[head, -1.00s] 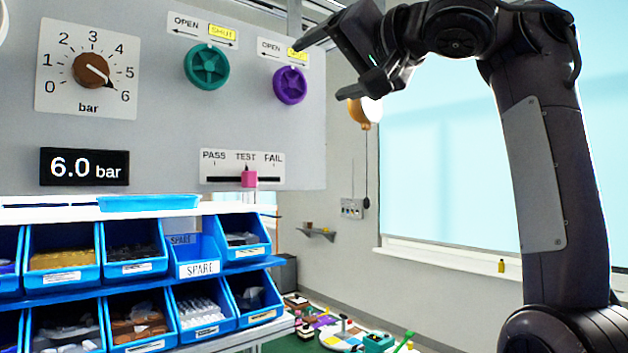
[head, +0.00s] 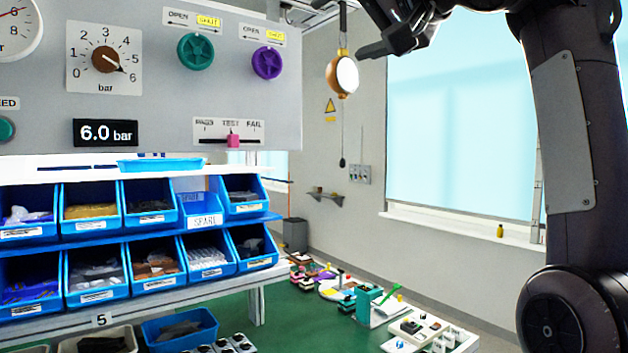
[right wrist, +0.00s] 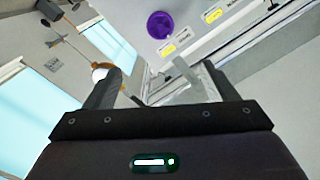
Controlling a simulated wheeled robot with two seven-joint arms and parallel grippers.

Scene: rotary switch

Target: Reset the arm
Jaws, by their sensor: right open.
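The grey panel (head: 280,110) at upper left carries a brown rotary knob (head: 106,59) on a 0–6 bar dial, its pointer near 6. The display (head: 105,132) reads 6.0 bar. My right gripper (head: 385,25) is at the top of the head view, right of the panel and partly cut off by the frame edge. In the right wrist view its fingers (right wrist: 158,85) are apart with nothing held between them, and a purple knob (right wrist: 160,25) shows beyond. My left gripper is not in view.
Green (head: 196,51) and purple (head: 267,63) valve knobs and a pink slider (head: 233,140) at TEST are on the panel. Blue bins (head: 92,206) stand below. A hanging lamp (head: 343,74) is beside the gripper. Small items lie on the green surface (head: 300,320).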

